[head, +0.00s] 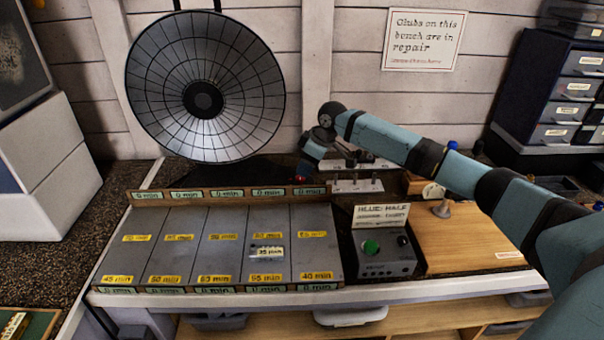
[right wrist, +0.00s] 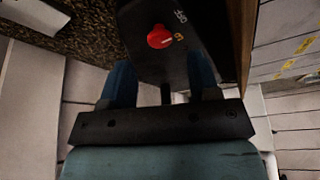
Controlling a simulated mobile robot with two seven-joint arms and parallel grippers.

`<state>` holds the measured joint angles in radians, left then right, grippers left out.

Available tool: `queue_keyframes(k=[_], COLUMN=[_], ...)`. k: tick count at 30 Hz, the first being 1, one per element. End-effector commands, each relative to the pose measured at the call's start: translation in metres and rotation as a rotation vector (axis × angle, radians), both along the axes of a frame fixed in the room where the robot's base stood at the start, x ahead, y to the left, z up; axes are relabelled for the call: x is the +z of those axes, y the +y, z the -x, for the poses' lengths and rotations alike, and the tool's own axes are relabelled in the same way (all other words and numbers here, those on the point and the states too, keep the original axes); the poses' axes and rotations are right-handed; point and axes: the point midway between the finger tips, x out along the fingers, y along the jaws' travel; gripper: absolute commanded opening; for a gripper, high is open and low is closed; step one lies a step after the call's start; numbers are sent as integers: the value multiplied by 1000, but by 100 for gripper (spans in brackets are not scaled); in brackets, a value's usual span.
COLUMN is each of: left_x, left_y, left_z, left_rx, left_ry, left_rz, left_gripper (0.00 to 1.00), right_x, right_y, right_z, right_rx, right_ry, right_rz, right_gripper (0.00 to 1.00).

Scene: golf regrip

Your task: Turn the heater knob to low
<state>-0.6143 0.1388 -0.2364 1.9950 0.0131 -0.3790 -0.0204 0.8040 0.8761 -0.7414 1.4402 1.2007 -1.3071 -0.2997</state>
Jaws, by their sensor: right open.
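The heater knob (right wrist: 160,37) is red with a pale pointer line. Nothing is between the fingers. In the head view my right arm reaches in from the right and bends down behind the tray's back edge. The large round heater dish (head: 165,70) stands at the back left. My left gripper is not in view.
A grey tray (head: 185,255) with yellow minute labels covers the bench's middle. Right of it stand a grey box (head: 385,268) with a green button and a wooden board (head: 470,235). Drawers (head: 580,65) stand at the back right.

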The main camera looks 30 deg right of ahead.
Motion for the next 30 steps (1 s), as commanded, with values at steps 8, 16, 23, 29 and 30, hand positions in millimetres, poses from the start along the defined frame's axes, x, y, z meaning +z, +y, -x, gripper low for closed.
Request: queue_keyframes(k=[8, 16, 23, 29, 30], left_x=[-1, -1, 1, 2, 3], left_y=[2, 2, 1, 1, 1], left_z=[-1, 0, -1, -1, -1], left_rx=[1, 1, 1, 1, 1], left_ry=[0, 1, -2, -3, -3], left_rz=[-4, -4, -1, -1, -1], left_gripper=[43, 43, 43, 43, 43], right_x=[-35, -41, -41, -41, -40], right_y=[9, 10, 10, 10, 10], right_z=[-12, -14, -14, -14, -14], right_rx=[0, 0, 0, 0, -1], right_ry=[1, -1, -1, -1, 0], right_rz=[-1, 1, 1, 1, 0], right_gripper=[56, 56, 31, 8, 8])
